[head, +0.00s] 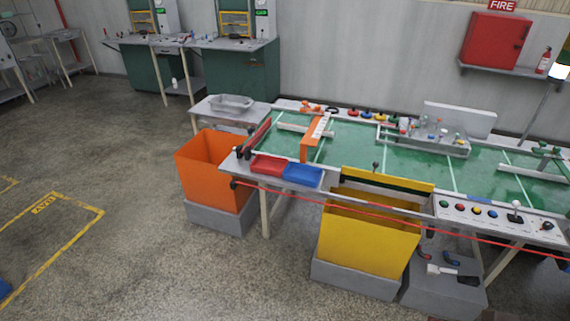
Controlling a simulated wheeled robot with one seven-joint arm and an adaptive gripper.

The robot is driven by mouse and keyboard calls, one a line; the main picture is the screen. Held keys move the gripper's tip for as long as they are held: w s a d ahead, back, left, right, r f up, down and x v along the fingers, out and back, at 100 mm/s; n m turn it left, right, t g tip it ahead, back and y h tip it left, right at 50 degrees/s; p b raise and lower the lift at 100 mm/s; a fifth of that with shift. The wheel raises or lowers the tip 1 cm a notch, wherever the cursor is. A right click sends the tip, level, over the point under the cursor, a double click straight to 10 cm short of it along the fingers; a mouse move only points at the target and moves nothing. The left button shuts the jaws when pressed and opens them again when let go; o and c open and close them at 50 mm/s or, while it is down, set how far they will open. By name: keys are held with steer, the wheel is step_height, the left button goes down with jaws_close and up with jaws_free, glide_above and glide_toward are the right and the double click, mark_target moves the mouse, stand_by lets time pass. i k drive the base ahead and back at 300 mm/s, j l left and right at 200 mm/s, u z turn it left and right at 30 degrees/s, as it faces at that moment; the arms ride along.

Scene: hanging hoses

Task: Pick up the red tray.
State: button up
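The red tray (269,166) lies near the left end of the long green-topped table (358,159), on its grey front edge strip. It looks shallow and empty. A blue tray (303,175) of like shape sits right beside it on its right. My gripper is not in view.
A red line (340,204) runs along the table front. A small side table (228,110) holds a grey tray. Floor at left is open.

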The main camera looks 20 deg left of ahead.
mark_target(262, 164)
steer(key=i+j, duration=0.3)
steer(key=j, duration=0.15)
steer(key=i+j, duration=0.25)
steer(key=j, duration=0.25)
steer(key=i+j, duration=0.3)
steer(key=j, duration=0.15)
steer(key=i+j, duration=0.3)
steer(key=j, duration=0.15)
steer(key=i+j, duration=0.3)
steer(key=j, duration=0.15)
steer(key=i+j, duration=0.25)
steer(key=j, duration=0.25)
steer(key=i+j, duration=0.3)
steer(key=j, duration=0.15)
